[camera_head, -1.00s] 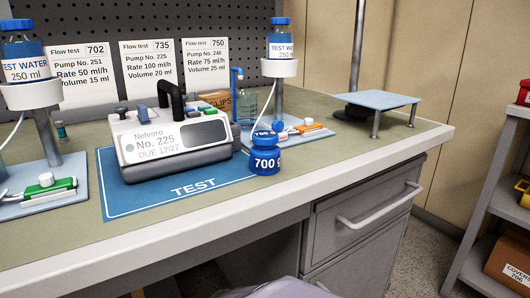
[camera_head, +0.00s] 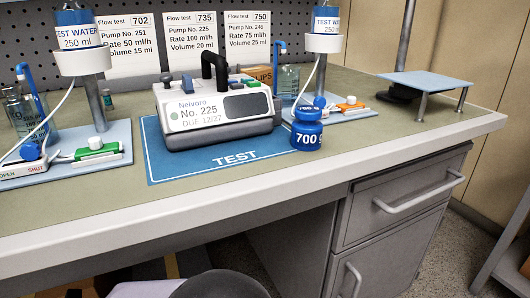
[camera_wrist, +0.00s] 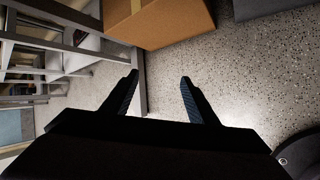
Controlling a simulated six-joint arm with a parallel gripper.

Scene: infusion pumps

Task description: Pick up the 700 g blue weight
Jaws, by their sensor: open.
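The blue 700 g weight (camera_head: 306,130) stands upright on the bench near its front edge, at the right edge of the blue TEST mat (camera_head: 163,165). It is a squat blue cylinder with a knob top and a white "700 g" label. My gripper (camera_wrist: 159,82) shows only in the wrist view, with two dark fingers apart and nothing between them. The wrist view looks down at the speckled floor, and the weight is not in it. My gripper is away from the weight.
A pump labelled No. 225 (camera_head: 215,110) stands on the mat, left of the weight. A stand with a test water bottle (camera_head: 325,28) rises behind the weight. A small raised platform (camera_head: 432,82) is further right. A cardboard box (camera_wrist: 160,22) is on the floor.

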